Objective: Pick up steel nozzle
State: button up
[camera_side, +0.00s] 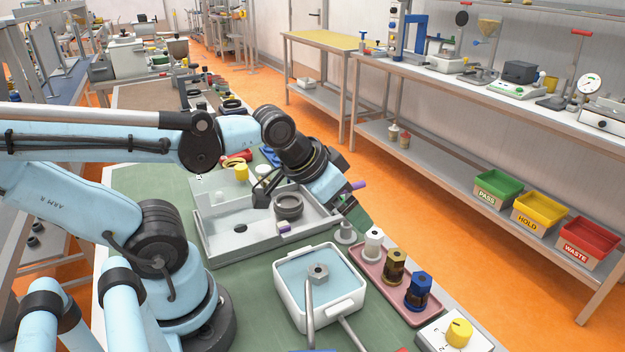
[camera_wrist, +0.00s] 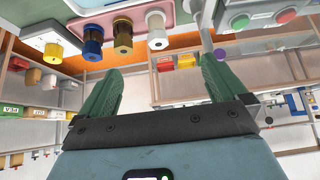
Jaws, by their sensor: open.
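My gripper (camera_side: 354,212) has green fingers, spread and empty, above the far end of a pink tray (camera_side: 372,275). The wrist view shows a wide empty gap between the gripper's fingers (camera_wrist: 158,82). Three nozzle-like pieces stand upright in the tray: a pale whitish-grey one (camera_side: 373,246), a brass one (camera_side: 396,267) and a blue one (camera_side: 418,290). The pale piece also shows in the wrist view (camera_wrist: 156,32). I cannot tell for sure which grey piece is the steel nozzle.
A grey round-based piece (camera_side: 345,233) stands just below the fingers. The white basin (camera_side: 336,322) is left of the tray, with rods near it. A control box with a yellow knob (camera_side: 459,332) is at the near right. A grey bin (camera_side: 222,252) stands behind.

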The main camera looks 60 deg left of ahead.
jog(key=c, duration=0.5)
jog(key=n+g, duration=0.1)
jog(key=g, duration=0.6)
send_over(315, 284)
jog(key=a, duration=0.2)
jog(key=shift+w+d+f, duration=0.25)
jog(key=shift+f, duration=3.65)
jog(key=shift+w+d+f, duration=0.1)
jog(key=shift+d+f, duration=0.1)
jog(key=shift+f, duration=2.4)
